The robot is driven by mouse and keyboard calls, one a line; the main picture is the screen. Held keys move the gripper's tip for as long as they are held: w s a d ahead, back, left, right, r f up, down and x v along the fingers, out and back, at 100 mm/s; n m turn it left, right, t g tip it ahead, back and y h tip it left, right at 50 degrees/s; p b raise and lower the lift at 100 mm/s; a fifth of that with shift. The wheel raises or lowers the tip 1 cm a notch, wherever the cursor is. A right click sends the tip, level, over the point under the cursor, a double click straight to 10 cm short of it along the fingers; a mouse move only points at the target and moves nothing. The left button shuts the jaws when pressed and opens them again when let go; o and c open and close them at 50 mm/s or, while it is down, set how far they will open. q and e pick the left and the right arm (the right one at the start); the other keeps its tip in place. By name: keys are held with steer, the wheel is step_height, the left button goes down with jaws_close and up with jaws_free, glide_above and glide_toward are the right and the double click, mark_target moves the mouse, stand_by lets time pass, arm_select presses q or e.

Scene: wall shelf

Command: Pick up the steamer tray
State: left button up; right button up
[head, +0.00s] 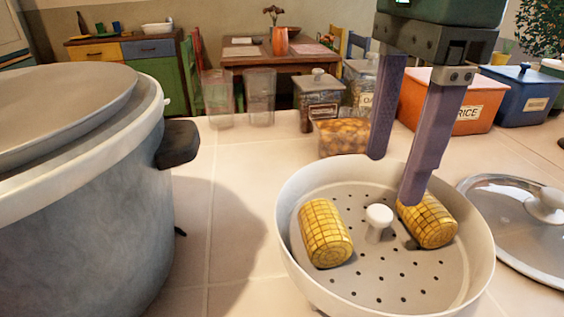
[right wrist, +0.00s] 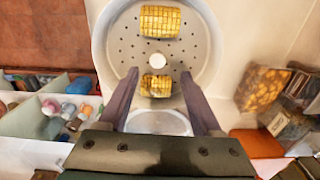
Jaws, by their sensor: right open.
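The steamer tray (head: 405,268) is a round white tray with a perforated floor and a raised rim, on the tiled counter. A white central knob (head: 379,215) stands up from its floor. A corn piece lies on each side of the knob, the left one (head: 326,233) and the right one (head: 432,222). My right gripper (head: 395,178) is open and empty, pointing down over the tray's far right part. One finger overlaps the right corn in the head view; contact is unclear. The right wrist view shows the tray (right wrist: 205,50) ahead of the spread fingers (right wrist: 160,76). My left gripper is not in view.
A large grey pot (head: 90,215) with a dark side handle stands at left. A glass lid (head: 510,235) lies right of the tray. Behind are a corn-coloured food container (head: 342,137), jars, glasses, an orange rice box (head: 440,105) and a blue box (head: 520,95). Counter between pot and tray is clear.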

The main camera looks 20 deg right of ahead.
mark_target(381, 211)
step_height(381, 211, down, 7)
steer(key=shift+s+a+f+p, duration=0.15)
steer(key=shift+p, duration=0.15)
steer(key=shift+c, duration=0.3)
jaws_close()
stand_by(0.4)
